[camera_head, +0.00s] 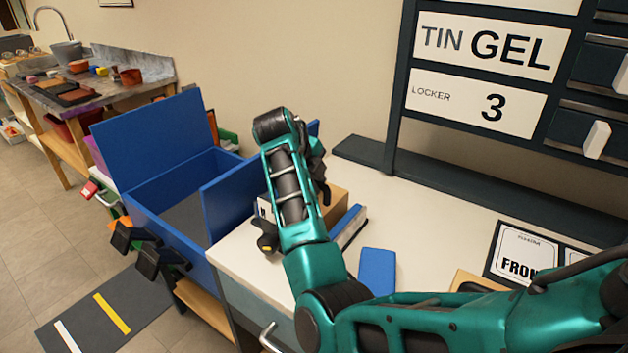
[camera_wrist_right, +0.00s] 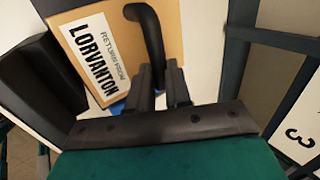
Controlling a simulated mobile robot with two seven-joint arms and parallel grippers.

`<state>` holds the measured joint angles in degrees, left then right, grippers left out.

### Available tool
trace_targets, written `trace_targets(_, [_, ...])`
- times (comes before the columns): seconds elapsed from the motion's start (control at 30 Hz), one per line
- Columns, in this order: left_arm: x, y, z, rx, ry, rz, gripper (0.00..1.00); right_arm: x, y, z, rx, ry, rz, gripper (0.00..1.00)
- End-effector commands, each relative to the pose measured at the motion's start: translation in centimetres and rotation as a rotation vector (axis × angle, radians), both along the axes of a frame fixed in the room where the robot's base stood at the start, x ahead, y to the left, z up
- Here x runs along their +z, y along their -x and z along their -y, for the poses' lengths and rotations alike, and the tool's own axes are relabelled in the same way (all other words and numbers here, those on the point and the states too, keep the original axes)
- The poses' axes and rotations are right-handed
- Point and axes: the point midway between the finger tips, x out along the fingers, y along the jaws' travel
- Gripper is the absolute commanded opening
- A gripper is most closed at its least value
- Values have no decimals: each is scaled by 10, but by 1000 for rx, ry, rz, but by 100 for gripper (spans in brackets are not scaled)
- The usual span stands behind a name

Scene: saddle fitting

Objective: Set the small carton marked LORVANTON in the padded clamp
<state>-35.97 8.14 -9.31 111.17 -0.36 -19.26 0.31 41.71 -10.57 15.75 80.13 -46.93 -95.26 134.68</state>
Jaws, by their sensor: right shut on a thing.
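The small carton marked LORVANTON (camera_wrist_right: 140,35) is brown with a white label and shows at upper left in the right wrist view. In the head view a brown carton side (camera_head: 335,205) shows on the white bench, mostly behind my right arm. My right gripper (camera_wrist_right: 163,78) is shut on a black curved handle (camera_wrist_right: 148,28) that crosses in front of the carton. I cannot tell what the handle's other end joins. A dark block (camera_wrist_right: 40,85) stands beside the carton; whether it is a clamp pad is unclear. My left gripper is not in view.
A blue open box (camera_head: 175,185) stands left of the white bench (camera_head: 400,205). A blue flat piece (camera_head: 377,271) and a blue-edged grey piece (camera_head: 350,226) lie near my right arm. A dark rack (camera_head: 470,185) with a LOCKER 3 sign (camera_head: 475,102) rises behind.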

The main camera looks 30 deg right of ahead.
Motion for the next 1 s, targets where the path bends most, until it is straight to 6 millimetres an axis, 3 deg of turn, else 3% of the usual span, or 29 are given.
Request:
trace_targets(0.23, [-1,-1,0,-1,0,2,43,-1,-1,0,0,1,3,0])
trace_targets(0.27, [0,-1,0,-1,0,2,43,-2,0,0,1,0,1,20])
trace_targets(0.5, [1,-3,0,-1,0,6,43,-1,0,0,0,-1,0,43])
trace_targets(0.77, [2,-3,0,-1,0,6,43,0,0,0,0,0,0,44])
trace_targets(1.0, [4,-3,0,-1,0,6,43,26,5,-16,2,-2,4,44])
